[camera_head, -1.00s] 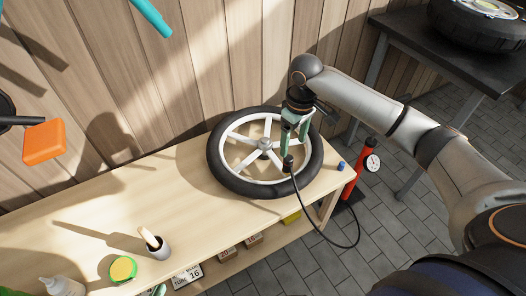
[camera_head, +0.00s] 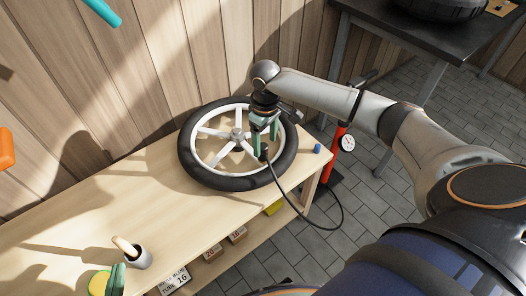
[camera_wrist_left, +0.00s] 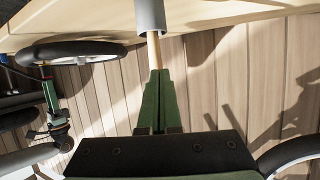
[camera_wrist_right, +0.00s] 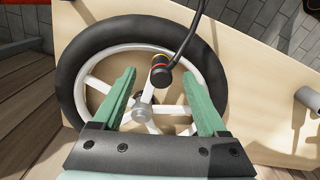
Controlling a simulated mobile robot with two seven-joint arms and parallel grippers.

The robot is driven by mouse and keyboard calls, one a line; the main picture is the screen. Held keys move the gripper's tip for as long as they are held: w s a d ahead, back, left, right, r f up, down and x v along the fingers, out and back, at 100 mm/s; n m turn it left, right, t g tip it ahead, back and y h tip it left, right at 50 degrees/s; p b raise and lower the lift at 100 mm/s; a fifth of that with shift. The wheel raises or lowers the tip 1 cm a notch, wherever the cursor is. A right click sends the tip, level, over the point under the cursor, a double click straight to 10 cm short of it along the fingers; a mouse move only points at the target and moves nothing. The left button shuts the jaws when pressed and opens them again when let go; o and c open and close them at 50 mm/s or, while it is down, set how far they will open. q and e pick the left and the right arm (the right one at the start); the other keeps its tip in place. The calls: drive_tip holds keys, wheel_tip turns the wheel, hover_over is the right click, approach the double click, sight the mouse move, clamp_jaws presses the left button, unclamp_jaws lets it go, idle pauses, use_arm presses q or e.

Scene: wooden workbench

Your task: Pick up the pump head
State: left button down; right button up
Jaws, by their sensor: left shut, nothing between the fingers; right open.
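The pump head (camera_wrist_right: 160,74), a small black cylinder with a red and yellow ring, is on the hose end over the wheel's spokes. It also shows in the head view (camera_head: 265,153). My right gripper (camera_head: 266,147) is above the wheel, open, its green fingers spread to either side of the pump head in the right wrist view, not closed on it. Whether a finger touches it I cannot tell. My left gripper (camera_wrist_left: 157,73) is shut and empty, near the wooden handle in the grey cup. It shows at the lower left of the head view (camera_head: 117,280).
The black-tyred wheel (camera_head: 195,168) lies on the bench (camera_head: 180,209). The black hose (camera_head: 300,210) loops off the bench to the red pump (camera_head: 334,150). A blue cap (camera_head: 317,148) sits near the bench end. The grey cup (camera_head: 139,258) stands front left. The bench middle is clear.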

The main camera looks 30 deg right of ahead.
sight(264, 146)
wheel_tip(264, 146, down, 4)
drive_tip(key=shift+w+a+f+b, duration=0.1)
drive_tip(key=shift+f+b, duration=0.05)
drive_tip(key=shift+b, duration=0.65)
use_arm(q)
wheel_tip(264, 146, up, 10)
drive_tip(key=w+m+t+h, duration=0.1)
drive_tip(key=w+t, duration=0.1)
drive_tip(key=t, duration=0.2)
drive_tip(key=shift+w+h, duration=0.3)
drive_tip(key=shift+d+r, duration=0.1)
use_arm(e)
clamp_jaws()
